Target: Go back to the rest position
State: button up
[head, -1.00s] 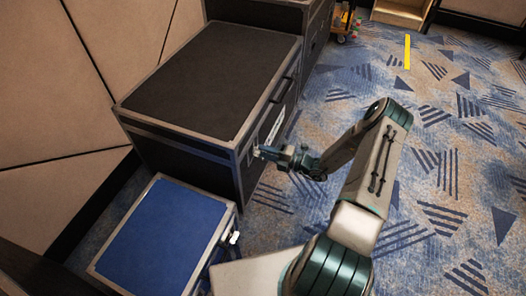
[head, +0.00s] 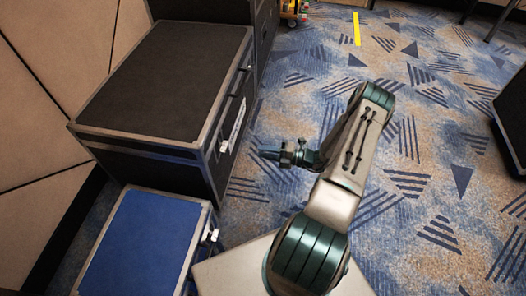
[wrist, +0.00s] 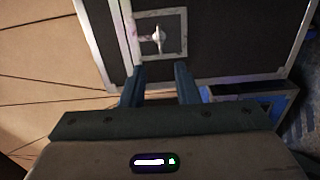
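My gripper (head: 270,155) is in front of the big black flight case (head: 165,80), just right of its front side and apart from it. In the wrist view my gripper (wrist: 158,75) shows two fingers spread with an empty gap between them. Beyond the fingers a latch plate (wrist: 160,38) with a metal latch shows on a black case panel. My arm is bent, with its elbow raised over the carpet.
A smaller blue-topped case (head: 145,245) stands at the lower left, close to my base. Patterned carpet (head: 400,200) lies open to the right. A dark object (head: 512,115) stands at the right edge. A yellow strip (head: 356,28) marks the floor ahead.

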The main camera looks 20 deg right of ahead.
jog(key=s+a+r+n+g+h+p, duration=0.2)
jog(key=a+r+n+g+p, duration=0.15)
jog(key=r+n, duration=0.6)
jog(key=s+a+r+n+g+h+p, duration=0.15)
jog(key=a+r+n+g+p, duration=0.3)
jog(key=r, duration=0.75)
jog(key=s+a+r+n+g+h+p, duration=0.2)
jog(key=r+n+g+p, duration=0.15)
jog(key=r+n, duration=0.6)
jog(key=s+a+r+n+t+h+p, duration=0.1)
jog(key=s+r+n+t+h+p, duration=0.1)
jog(key=s+r+n+h+p, duration=0.2)
jog(key=s+a+r+n+t+h+p, duration=0.1)
jog(key=s+r+n+h+p, duration=0.4)
jog(key=r, duration=1.8)
jog(key=s+n+p, duration=0.1)
jog(key=s+n, duration=0.4)
jog(key=n, duration=0.5)
jog(key=shift+r+n+t+p, duration=0.3)
jog(key=shift+n+t, duration=0.05)
jog(key=shift+a, duration=0.1)
